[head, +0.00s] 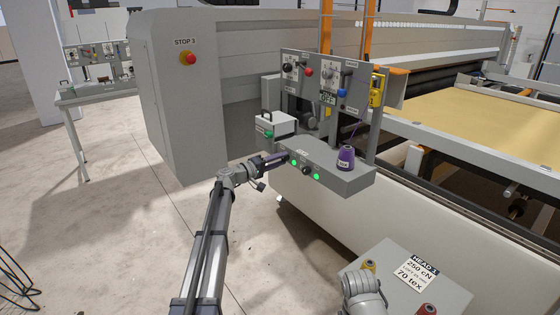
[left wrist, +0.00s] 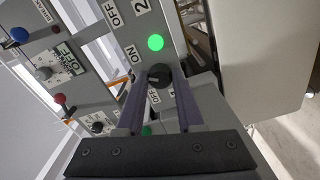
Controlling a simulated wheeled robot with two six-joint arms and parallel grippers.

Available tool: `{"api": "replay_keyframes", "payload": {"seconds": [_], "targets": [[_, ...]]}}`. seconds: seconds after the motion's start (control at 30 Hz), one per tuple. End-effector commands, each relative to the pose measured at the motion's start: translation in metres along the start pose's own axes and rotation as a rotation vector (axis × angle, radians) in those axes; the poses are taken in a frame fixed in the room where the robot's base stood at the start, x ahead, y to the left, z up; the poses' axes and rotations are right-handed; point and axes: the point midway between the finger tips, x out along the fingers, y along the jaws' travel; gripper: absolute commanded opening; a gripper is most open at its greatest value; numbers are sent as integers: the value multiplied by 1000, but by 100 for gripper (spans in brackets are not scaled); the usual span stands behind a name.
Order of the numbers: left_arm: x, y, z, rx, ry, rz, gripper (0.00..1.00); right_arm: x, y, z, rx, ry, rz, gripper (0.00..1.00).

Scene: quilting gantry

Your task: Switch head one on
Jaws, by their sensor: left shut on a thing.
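A grey switch panel (head: 345,178) juts from the front of the machine. It carries a black knob (head: 305,171) and two lit green lamps (head: 294,162). My left gripper (head: 284,157) reaches the panel's left end. In the left wrist view its two purple-grey fingers are shut on a black rotary knob (left wrist: 160,75), with ON and OFF labels beside it. A green lamp (left wrist: 155,42) glows just beyond the knob, and another (left wrist: 147,130) shows partly behind the fingers. The head view hides the gripped knob behind the gripper.
A purple thread cone (head: 346,158) stands on the panel's right part. Behind rises an upright board (head: 325,72) with dials and coloured knobs. A red stop button (head: 190,58) is on the grey cabinet.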

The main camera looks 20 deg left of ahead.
Motion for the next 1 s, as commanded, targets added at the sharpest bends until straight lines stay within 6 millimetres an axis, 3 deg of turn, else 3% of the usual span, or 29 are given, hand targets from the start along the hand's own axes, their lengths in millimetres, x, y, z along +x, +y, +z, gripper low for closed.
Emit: {"api": "replay_keyframes", "payload": {"seconds": [0.1, 0.13, 0.37, 0.77, 1.0], "targets": [[0, -1, 1, 3, -2, -2, 0, 0, 0, 0, 0, 0, 0, 86], [0, -1, 1, 3, -2, -2, 38, 0, 0, 0, 0, 0, 0, 86], [0, 0, 0, 1, -1, -1, 64, 0, 0, 0, 0, 0, 0, 86], [-6, 0, 0, 0, 0, -1, 66, 0, 0, 0, 0, 0, 0, 86], [-35, 0, 1, 0, 2, -1, 66, 0, 0, 0, 0, 0, 0, 86]]}}
